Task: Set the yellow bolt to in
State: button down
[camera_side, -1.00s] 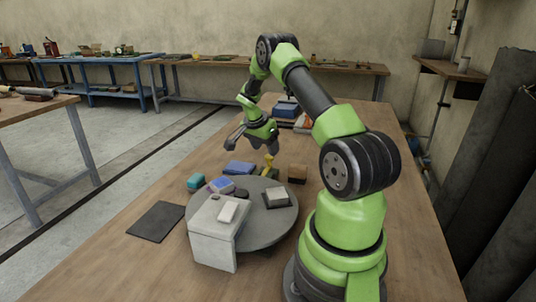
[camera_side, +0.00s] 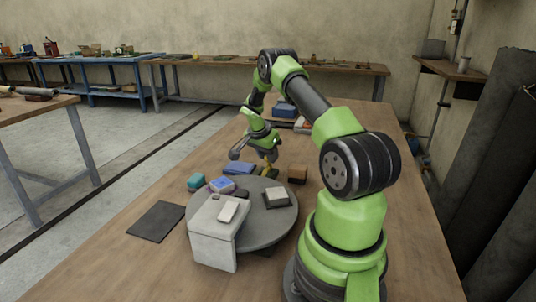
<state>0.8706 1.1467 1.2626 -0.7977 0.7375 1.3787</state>
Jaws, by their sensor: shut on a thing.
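The yellow bolt (camera_side: 267,168) stands at the far edge of the round grey table, small and partly hidden by my gripper. My gripper (camera_side: 267,161) is right over it, with its fingers down around the bolt's top. The fingers are shut on the bolt, though the grip itself is small in this view. Whether the bolt is in or out cannot be told from this angle.
The round grey turntable (camera_side: 262,232) holds a light block on a dark pad (camera_side: 277,197). A grey stand (camera_side: 211,243) overhangs its left front. A dark mat (camera_side: 157,221) lies left.

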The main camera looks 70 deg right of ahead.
aim_at(269, 168)
jog(key=shift+a, duration=1.55)
jog(key=c, duration=0.8)
grip_release()
jog(key=v, duration=1)
